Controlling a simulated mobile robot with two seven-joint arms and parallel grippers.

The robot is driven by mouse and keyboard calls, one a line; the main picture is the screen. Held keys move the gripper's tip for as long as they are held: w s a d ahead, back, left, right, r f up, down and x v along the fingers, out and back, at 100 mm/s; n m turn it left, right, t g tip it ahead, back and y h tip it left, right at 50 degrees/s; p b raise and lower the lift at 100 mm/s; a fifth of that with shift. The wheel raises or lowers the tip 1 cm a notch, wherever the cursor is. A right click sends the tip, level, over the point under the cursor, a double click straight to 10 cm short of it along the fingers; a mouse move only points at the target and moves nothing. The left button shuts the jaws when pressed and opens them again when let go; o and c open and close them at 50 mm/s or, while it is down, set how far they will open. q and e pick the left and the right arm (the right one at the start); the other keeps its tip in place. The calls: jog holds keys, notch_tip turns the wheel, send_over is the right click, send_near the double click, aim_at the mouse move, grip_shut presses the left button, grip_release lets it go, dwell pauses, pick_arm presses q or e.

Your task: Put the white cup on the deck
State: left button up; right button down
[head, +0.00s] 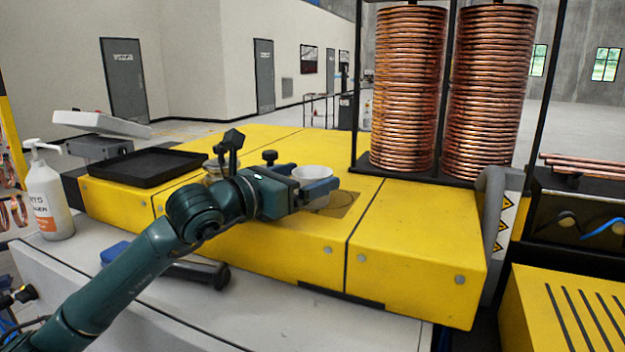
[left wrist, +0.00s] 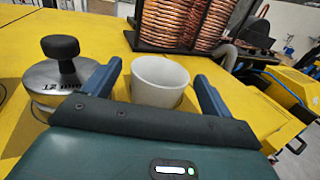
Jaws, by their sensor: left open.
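The white cup (head: 313,172) is at the left gripper on the yellow deck (head: 290,235), and its lower part is hidden behind the gripper in the head view. In the left wrist view the cup (left wrist: 160,82) appears upright between the two blue fingers, with its rim toward me. My left gripper (head: 309,185) is open around the cup, and its fingers (left wrist: 158,78) show a gap on either side of it. I cannot tell from these views whether the cup touches the deck. My right gripper is not in view.
A metal piece with a black knob (left wrist: 62,68) stands close left of the gripper. A black tray (head: 145,168) lies on the left of the deck. Copper coils (head: 408,90) stand in a black rack behind. The deck's front right is clear.

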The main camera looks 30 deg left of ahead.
pick_arm(q)
jog(key=shift+w+d, duration=0.1)
jog(key=shift+w, duration=0.2)
jog(key=c, duration=1.1)
jog(key=shift+c, duration=0.2)
jog(key=shift+r, duration=0.1)
